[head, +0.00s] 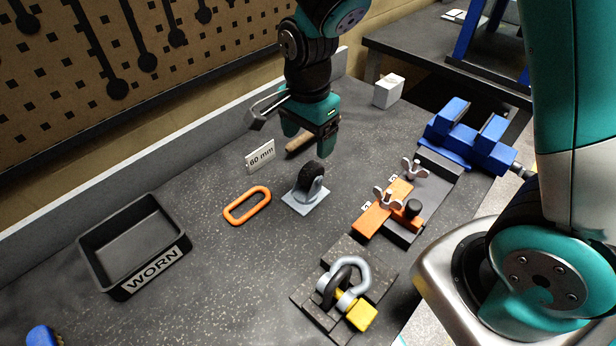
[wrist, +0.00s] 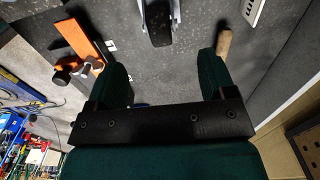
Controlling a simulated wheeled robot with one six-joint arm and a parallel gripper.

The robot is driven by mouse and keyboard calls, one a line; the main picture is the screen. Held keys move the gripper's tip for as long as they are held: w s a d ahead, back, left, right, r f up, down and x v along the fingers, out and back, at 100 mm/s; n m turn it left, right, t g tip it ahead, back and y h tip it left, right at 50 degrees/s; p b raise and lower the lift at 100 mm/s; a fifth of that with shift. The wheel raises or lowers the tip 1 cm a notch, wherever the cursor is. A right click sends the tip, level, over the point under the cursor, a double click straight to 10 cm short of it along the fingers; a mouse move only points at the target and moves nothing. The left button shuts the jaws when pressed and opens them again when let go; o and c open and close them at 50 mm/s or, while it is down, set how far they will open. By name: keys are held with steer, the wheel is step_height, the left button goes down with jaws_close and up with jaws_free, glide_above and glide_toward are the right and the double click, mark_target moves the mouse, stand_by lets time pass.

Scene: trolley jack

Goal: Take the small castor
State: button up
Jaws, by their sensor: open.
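The small castor (head: 308,185) stands on the dark bench, its black wheel up on a pale grey plate. It also shows at the top of the wrist view (wrist: 158,22), partly cut off by the frame edge. My gripper (head: 311,136) is open and empty, pointing down above the bench just behind the castor. In the wrist view, the castor lies beyond the gap between my fingertips (wrist: 164,72), not between them.
An orange oval ring (head: 247,204), a "60 mm" sign (head: 260,155) and a wooden handle (head: 299,144) lie near. An orange clamp fixture (head: 385,208) is to the right, a shackle (head: 347,280) in front. The black "WORN" tray (head: 108,263) stands left. A blue vise (head: 470,138) is right.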

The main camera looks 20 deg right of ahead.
mark_target(308, 169)
step_height(308, 169, down, 11)
steer(key=shift+s+f+p, duration=0.1)
steer(key=shift+f+p, duration=0.05)
steer(key=shift+p, duration=1)
steer(key=c, duration=1.2)
